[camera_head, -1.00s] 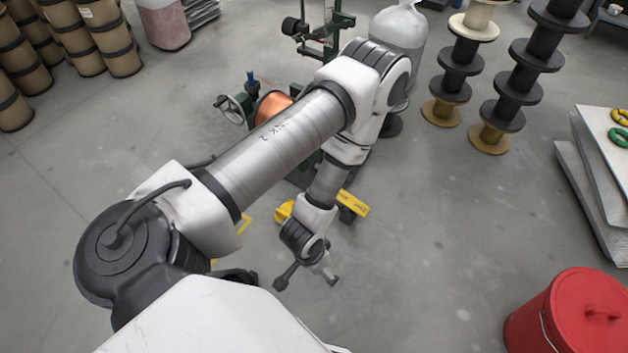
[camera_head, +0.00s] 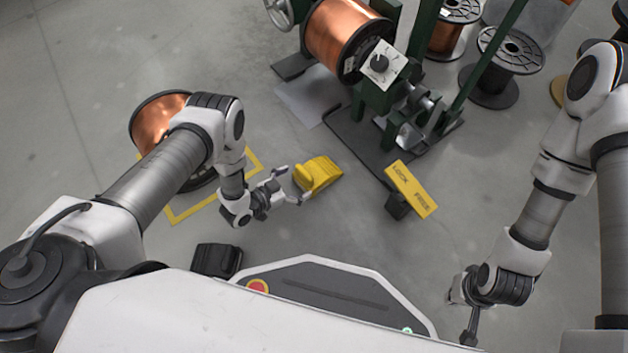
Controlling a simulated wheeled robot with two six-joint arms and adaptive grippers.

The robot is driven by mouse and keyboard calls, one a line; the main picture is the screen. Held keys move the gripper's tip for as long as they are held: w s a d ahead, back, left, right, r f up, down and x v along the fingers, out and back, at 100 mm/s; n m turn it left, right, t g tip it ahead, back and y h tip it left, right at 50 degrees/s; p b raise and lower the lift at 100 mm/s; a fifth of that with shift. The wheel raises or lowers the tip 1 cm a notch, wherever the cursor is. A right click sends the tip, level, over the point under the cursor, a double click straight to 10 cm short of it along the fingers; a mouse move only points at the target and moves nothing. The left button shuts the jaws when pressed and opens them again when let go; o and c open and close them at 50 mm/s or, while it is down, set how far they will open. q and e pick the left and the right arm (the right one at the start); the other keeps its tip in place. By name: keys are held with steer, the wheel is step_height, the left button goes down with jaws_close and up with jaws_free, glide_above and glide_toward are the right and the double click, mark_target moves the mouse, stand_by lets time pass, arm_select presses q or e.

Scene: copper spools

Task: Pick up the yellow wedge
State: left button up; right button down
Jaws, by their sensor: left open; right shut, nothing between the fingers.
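The yellow wedge (camera_head: 318,173) lies on the grey floor near the middle of the view, between the yellow floor marking and the green machine. My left gripper (camera_head: 291,187) is just to the left of the wedge, its open fingers pointing toward the wedge's near end. I cannot tell whether a fingertip touches it. My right gripper (camera_head: 466,318) is at the lower right, far from the wedge, shut and empty.
A copper spool (camera_head: 158,122) stands on the yellow-marked floor at left, partly behind my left arm. A green machine (camera_head: 378,100) holds another copper spool (camera_head: 340,35). A yellow lock/free pedal (camera_head: 411,189) juts out right of the wedge. Floor between the pedal and my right arm is clear.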

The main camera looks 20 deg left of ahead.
mark_target(302, 178)
arm_select(q)
steer(key=b+x, duration=0.1)
steer(key=x, duration=0.1)
steer(key=b+x, duration=0.2)
steer(key=shift+w+f, duration=0.2)
steer(key=shift+f, duration=0.2)
steer(key=shift+w+d, duration=0.2)
steer(key=shift+r, duration=0.15)
steer(key=c, duration=1.3)
steer(key=shift+r, duration=0.15)
